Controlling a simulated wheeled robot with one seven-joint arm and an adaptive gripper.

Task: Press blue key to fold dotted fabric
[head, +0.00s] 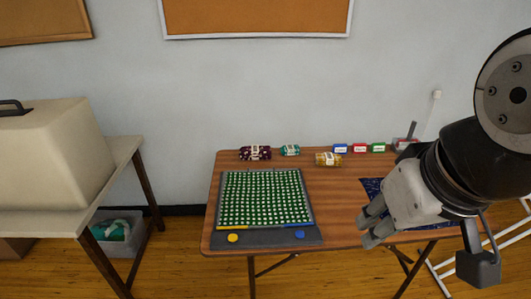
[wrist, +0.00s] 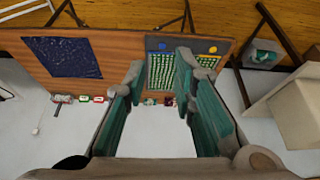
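The green fabric with white dots (head: 265,197) lies flat on a grey folding board (head: 265,238) on the wooden table. The board's front strip carries a round blue key (head: 299,234) at right and a round yellow key (head: 233,238) at left. In the wrist view, which is upside down, the blue key (wrist: 162,46) and dotted fabric (wrist: 160,72) show beyond my fingers. My gripper (head: 372,225) is to the right of the board, apart from the blue key. In the wrist view my gripper (wrist: 160,63) has its fingers spread, with nothing between them.
A dark blue speckled fabric (wrist: 62,57) lies on the table, partly behind my gripper in the head view. Rolled fabrics (head: 255,153) and small blue, red and green boxes (head: 359,148) line the back edge. A side table at left holds a beige machine cover (head: 55,150).

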